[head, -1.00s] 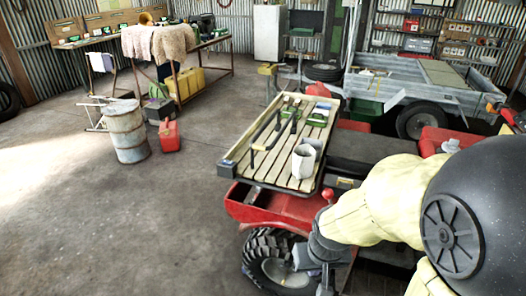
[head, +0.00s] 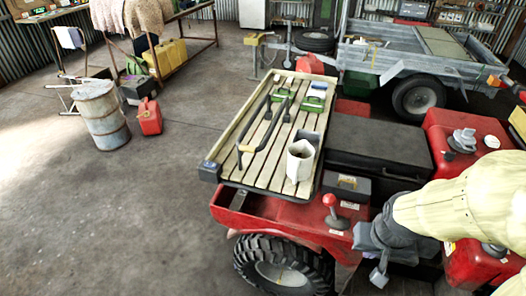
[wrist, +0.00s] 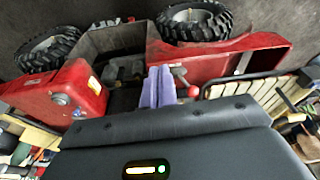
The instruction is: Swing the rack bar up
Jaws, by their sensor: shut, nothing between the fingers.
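The rack bar (head: 262,133) is a black bent bar with a tan patch near its front end. It lies low over the slatted wooden rack (head: 232,172) on the red quad in the head view. In the wrist view, a dark rail (wrist: 240,80) shows along the rack at the right; I cannot tell whether it is the bar. My gripper (head: 379,272) is low beside the quad, right of the rack and apart from the bar. Its pale purple fingers (wrist: 157,86) are together and empty in the wrist view.
A red-knobbed lever (head: 331,205) rises between rack and gripper. A black seat (head: 375,142) lies behind. Open concrete floor (head: 130,220) is to the left, with a drum (head: 102,115) and red can.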

